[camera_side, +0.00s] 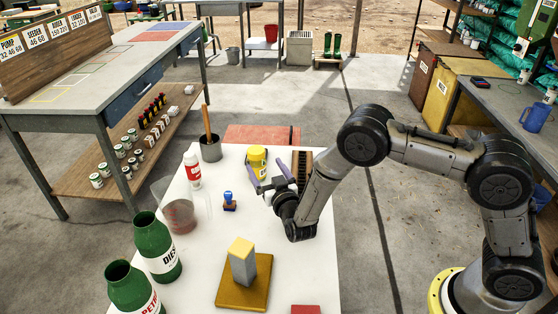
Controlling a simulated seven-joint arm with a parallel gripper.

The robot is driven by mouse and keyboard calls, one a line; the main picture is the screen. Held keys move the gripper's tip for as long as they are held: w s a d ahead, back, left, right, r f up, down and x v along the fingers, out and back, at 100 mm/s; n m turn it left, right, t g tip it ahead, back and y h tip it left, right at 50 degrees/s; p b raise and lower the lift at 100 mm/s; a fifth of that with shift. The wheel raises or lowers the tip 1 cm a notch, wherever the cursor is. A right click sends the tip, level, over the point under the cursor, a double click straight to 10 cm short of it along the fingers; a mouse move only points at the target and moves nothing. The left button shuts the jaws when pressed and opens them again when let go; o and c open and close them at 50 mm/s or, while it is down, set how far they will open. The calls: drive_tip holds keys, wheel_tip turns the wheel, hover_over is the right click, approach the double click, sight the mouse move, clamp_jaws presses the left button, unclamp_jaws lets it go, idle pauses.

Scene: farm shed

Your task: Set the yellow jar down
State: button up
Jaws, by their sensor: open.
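The yellow jar (257,158) with a pale label stands upright near the far edge of the white table (200,271). My gripper (262,178) is just on the near side of the jar, low over the table, with its two purple fingers spread apart. The left finger overlaps the jar's lower left in the picture. The right finger is beside the jar's right side. I cannot tell whether either finger touches the jar. The jar's base is partly hidden by the gripper.
A blue stamp (229,202), a red and white bottle (192,170), a clear beaker (180,212) and a dark pot (210,150) stand left of the gripper. A wooden block with a grey post (243,268) and green bottles (157,247) are nearer. A brown brush-like item (302,165) is right.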

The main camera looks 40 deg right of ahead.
wheel_tip(320, 180, up, 10)
drive_tip(key=a+g+y, duration=0.1)
drive_tip(key=g+y, duration=0.1)
drive_tip(key=y, duration=0.1)
drive_tip(key=s+r+n+g+y, duration=0.2)
drive_tip(key=s+r+y, duration=0.2)
drive_tip(key=s+r, duration=0.35)
drive_tip(key=s+d+n+g, duration=0.1)
drive_tip(key=s+d+g, duration=0.2)
drive_tip(key=s, duration=1.3)
drive_tip(key=s+d+r+g+h, duration=0.1)
drive_tip(key=s+d+g, duration=0.3)
drive_tip(key=s, duration=1.2)
drive_tip(key=shift+s+r+n, duration=0.15)
drive_tip(key=shift+s+n, duration=0.05)
drive_tip(key=shift+n, duration=0.2)
